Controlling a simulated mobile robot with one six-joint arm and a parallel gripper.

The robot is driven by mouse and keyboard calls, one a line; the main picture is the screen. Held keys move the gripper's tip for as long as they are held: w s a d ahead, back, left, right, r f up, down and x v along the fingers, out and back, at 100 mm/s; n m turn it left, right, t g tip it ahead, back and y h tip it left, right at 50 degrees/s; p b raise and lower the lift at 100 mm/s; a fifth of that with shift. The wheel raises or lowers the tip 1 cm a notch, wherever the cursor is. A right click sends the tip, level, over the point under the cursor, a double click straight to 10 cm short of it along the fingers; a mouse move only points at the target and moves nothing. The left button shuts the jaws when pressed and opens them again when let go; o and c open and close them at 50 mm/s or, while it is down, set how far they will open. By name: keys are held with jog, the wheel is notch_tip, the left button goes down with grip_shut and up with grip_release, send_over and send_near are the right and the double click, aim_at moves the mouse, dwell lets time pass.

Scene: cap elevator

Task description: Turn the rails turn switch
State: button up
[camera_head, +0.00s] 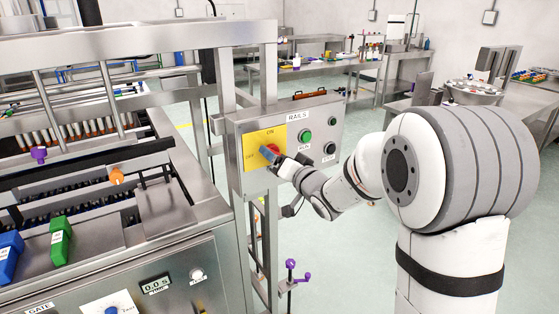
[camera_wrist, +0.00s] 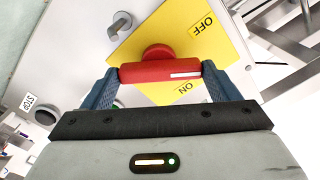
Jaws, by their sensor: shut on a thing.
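The rails turn switch is a red handle on a round red hub on a yellow plate (camera_head: 256,138) marked ON and OFF. The plate also shows in the wrist view (camera_wrist: 170,35). My gripper (camera_head: 272,156) is at the switch in the head view and partly covers it. In the wrist view my gripper (camera_wrist: 160,80) has its two blue fingers at the two ends of the red handle (camera_wrist: 150,73), shut on it. The handle lies nearly level across that view. A white mark on its right end points between OFF, above, and ON, below.
The grey RAILS panel (camera_head: 320,119) also carries a green RUN button (camera_head: 305,135) and a dark STOP button (camera_head: 330,148). A metal machine frame (camera_head: 228,85) stands left of the panel. A purple-handled clamp (camera_head: 290,265) is below it. Floor around my arm looks clear.

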jog(key=m+p, duration=0.1)
jog(key=m, duration=0.5)
jog(key=shift+f, duration=0.1)
dwell(0.5)
jog(key=o, duration=0.9)
jog(key=shift+s, duration=0.1)
jog(key=b+v, duration=0.1)
jog(key=v, duration=0.6)
jog(key=shift+s+d+b, duration=0.3)
